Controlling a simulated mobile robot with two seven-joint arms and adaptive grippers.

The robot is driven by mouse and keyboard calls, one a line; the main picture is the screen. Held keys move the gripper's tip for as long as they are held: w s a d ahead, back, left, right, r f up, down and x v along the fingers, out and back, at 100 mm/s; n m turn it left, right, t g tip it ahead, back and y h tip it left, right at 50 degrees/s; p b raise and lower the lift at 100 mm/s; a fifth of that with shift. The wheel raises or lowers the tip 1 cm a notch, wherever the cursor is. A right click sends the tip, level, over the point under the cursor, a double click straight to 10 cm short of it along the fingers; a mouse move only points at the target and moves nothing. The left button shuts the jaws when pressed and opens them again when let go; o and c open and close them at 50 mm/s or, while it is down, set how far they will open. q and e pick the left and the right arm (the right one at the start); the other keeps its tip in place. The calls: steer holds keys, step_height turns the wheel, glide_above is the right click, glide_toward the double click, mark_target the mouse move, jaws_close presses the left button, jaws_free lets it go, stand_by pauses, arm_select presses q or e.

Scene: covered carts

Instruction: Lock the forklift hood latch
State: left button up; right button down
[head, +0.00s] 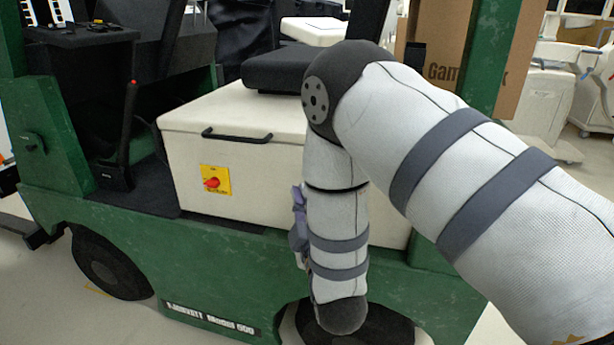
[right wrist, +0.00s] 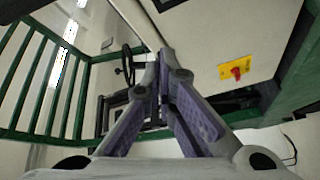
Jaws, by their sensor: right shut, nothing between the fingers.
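The green forklift's cream hood (head: 275,165) is down on its body, with a black handle (head: 237,135) at its upper edge. On the hood's side is a yellow plate (head: 217,192) with a red latch knob (head: 211,183). The knob also shows in the right wrist view (right wrist: 236,72), to the right of the fingers. My right gripper (head: 298,215) hangs to the right of the plate, apart from it and partly hidden by my arm. Its purple-padded fingers (right wrist: 163,72) are shut and empty. My left gripper is out of view.
The black seat (head: 285,68) is above the hood. A black lever with a red tip (head: 130,120) stands left of it. A cardboard box (head: 440,65) is behind. The space in front of the yellow plate is clear.

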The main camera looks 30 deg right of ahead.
steer(key=shift+r, duration=0.35)
steer(key=shift+w, duration=0.1)
steer(key=w+d, duration=0.6)
steer(key=shift+w+d+f, duration=0.2)
steer(key=shift+w, duration=0.15)
steer(key=shift+d, duration=0.1)
